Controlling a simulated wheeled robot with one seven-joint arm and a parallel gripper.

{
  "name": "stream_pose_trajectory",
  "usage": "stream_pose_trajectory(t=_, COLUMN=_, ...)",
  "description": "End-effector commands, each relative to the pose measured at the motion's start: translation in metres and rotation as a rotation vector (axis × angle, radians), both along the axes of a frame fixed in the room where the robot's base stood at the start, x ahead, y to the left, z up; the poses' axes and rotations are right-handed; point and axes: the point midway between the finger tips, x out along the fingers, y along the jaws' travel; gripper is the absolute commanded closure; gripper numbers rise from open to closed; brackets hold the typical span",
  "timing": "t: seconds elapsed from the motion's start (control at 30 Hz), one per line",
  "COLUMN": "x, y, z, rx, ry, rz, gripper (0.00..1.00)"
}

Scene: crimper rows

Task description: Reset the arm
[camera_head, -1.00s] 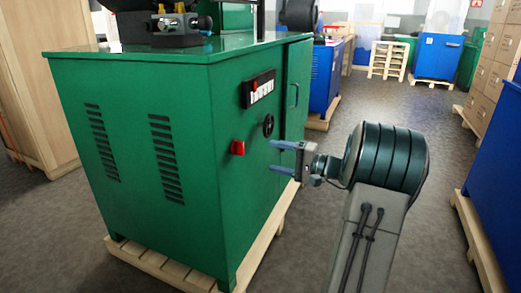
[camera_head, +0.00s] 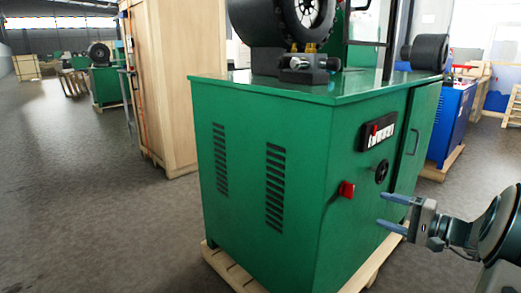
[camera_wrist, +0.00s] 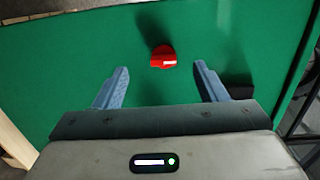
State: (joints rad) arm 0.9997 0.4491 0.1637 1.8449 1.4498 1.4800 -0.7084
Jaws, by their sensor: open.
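My gripper (camera_head: 393,213) is open and empty at the right of the head view, beside the front face of a green machine cabinet (camera_head: 250,190). A red switch knob (camera_head: 346,190) sits on that face, to the left of my fingertips. In the wrist view, the red knob (camera_wrist: 163,57) lies ahead of and between my two blue fingers (camera_wrist: 160,85), apart from both. I cannot tell the exact gap between fingertips and cabinet.
The cabinet stands on a wooden pallet (camera_head: 228,268). A tall wooden crate (camera_head: 175,75) stands behind. Bare grey floor (camera_head: 70,200) lies at the left.

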Motion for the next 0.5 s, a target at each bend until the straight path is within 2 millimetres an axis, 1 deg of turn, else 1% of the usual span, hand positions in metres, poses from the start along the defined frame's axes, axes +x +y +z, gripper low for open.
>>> stream_pose_trajectory(t=0.03, x=0.000, y=0.024, z=0.023, rx=-0.032, ry=0.038, rz=0.046, gripper=0.35)
stream_pose_trajectory(t=0.13, x=-0.009, y=0.072, z=0.044, rx=-0.109, ry=0.146, rz=0.143, gripper=0.35)
stream_pose_trajectory(t=0.2, x=-0.020, y=0.104, z=0.057, rx=-0.174, ry=0.222, rz=0.206, gripper=0.35)
stream_pose_trajectory(t=0.3, x=-0.039, y=0.143, z=0.074, rx=-0.276, ry=0.320, rz=0.284, gripper=0.35)
stream_pose_trajectory(t=0.4, x=-0.062, y=0.175, z=0.091, rx=-0.388, ry=0.404, rz=0.353, gripper=0.35)
stream_pose_trajectory(t=0.5, x=-0.087, y=0.200, z=0.109, rx=-0.510, ry=0.473, rz=0.406, gripper=0.35)
